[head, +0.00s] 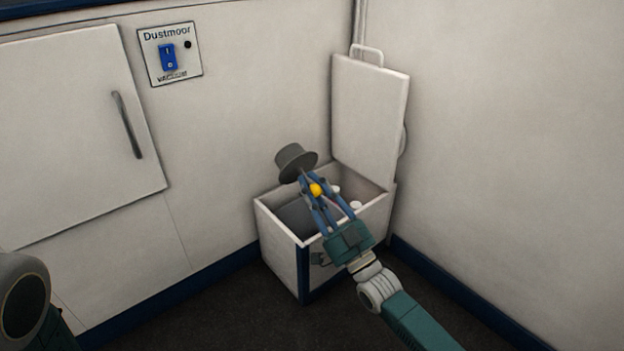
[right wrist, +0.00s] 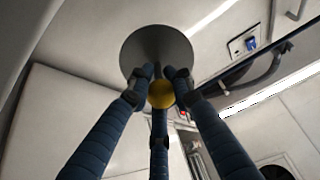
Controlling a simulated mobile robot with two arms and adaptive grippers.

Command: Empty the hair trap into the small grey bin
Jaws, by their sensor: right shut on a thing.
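The hair trap (head: 294,160) is a dark grey cup with a wide rim. No hair can be made out. The pale box (head: 276,243) has a greyish inside, and no separate small grey bin can be told apart. My left gripper is out of view.
The box's lid (head: 370,115) stands open against the corner. Small white things (head: 355,205) show inside, partly hidden by my gripper. A Dustmoor vacuum switch plate (head: 170,54) and a handled cabinet door (head: 75,130) are on the left wall. The dark floor (head: 215,318) in front is clear.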

